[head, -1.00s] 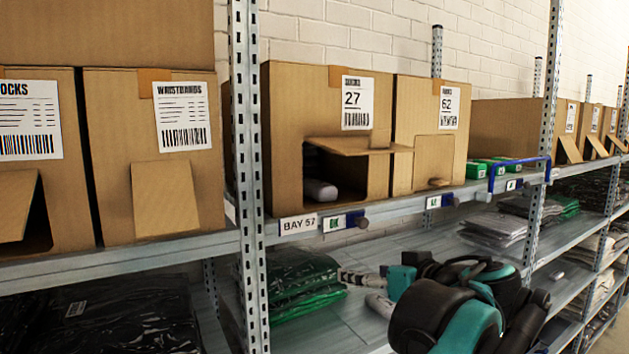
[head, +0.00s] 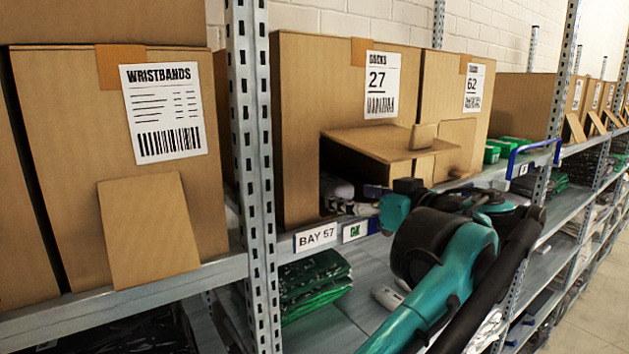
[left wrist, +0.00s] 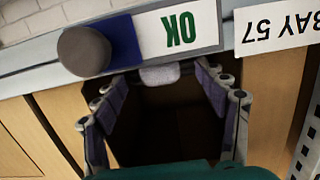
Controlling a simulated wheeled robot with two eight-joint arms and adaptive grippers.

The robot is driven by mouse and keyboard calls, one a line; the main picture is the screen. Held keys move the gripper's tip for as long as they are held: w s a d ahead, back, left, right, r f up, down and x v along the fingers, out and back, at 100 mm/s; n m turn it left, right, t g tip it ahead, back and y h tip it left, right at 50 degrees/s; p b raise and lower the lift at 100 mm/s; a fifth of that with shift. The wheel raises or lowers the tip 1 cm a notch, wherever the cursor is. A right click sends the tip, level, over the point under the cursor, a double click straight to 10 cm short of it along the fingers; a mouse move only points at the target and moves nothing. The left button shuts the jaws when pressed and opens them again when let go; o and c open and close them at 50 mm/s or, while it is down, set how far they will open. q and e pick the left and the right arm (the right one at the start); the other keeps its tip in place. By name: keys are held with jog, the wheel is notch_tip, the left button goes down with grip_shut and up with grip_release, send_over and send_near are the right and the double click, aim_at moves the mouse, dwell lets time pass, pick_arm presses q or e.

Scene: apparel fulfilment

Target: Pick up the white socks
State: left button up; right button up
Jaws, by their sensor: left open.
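A pale, whitish rolled bundle that looks like the white socks (left wrist: 160,76) shows between my left fingers in the left wrist view. It lies just inside the front opening of the cardboard box (head: 300,120) labelled 27, whose flap (head: 390,143) sticks out above the opening. My left gripper (head: 350,203) is at the opening under that flap, its fingers spread on either side of the bundle and not closed on it. In the head view the fingers and wrist largely hide the bundle. My right gripper is not in view.
A steel upright (head: 250,150) stands left of the box. The shelf edge below carries the BAY 57 label (head: 316,237) and an OK tag (left wrist: 178,28) beside a round knob (left wrist: 84,50). Box 62 (head: 460,110) stands to the right. Green packs (head: 315,280) lie on the shelf below.

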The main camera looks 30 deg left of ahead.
aim_at(330, 188)
pick_arm(q)
jog(key=shift+w+a, duration=0.15)
jog(key=shift+a, duration=0.15)
jog(key=x, duration=0.2)
jog(key=p+x, duration=0.1)
jog(key=x, duration=0.2)
jog(key=p+x, duration=0.1)
jog(key=x, duration=0.1)
jog(key=shift+w+a+r, duration=0.15)
jog(key=shift+a+r, duration=0.15)
jog(key=shift+d, duration=0.15)
jog(key=c, duration=1.2)
